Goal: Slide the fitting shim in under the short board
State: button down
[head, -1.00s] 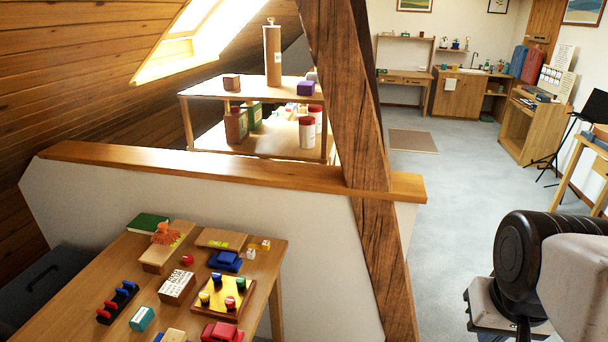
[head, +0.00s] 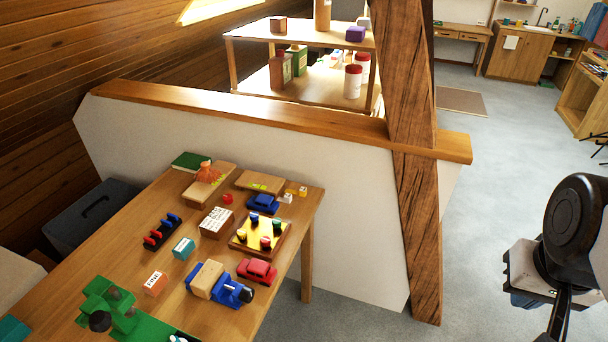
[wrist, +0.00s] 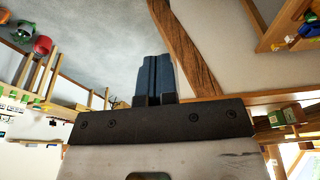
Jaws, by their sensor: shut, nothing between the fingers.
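A short light-wood board (head: 260,181) lies at the far right of the wooden table in the head view, with yellow-green marks by its front edge. I cannot tell which piece is the fitting shim; two small pale-and-yellow blocks (head: 294,194) lie right of the short board. My gripper (wrist: 154,75) shows in the wrist view with its blue fingers shut and empty. It is well away from the table, and its fingertips are hard to make out in the head view.
A ledged half wall (head: 250,117) and slanted timber post (head: 411,150) stand behind.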

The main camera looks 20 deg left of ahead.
jog(key=c, duration=1.3)
grip_release()
jog(key=shift+w+r, duration=0.1)
jog(key=shift+w, duration=0.05)
jog(key=shift+o, duration=0.5)
jog(key=shift+w+a, duration=0.15)
jog(key=shift+w, duration=0.15)
jog(key=w+a+r, duration=0.1)
jog(key=w+a, duration=0.3)
jog(key=w, duration=0.4)
jog(key=w+a, duration=0.4)
jog(key=w, duration=0.3)
jog(key=g, duration=0.3)
send_over(288, 195)
jog(key=f, duration=2.7)
jog(key=shift+s+d+f, duration=0.1)
jog(key=shift+d+f, duration=0.1)
jog(key=shift+d, duration=0.1)
jog(key=shift+a+f, duration=0.35)
jog(key=shift+f, duration=0.1)
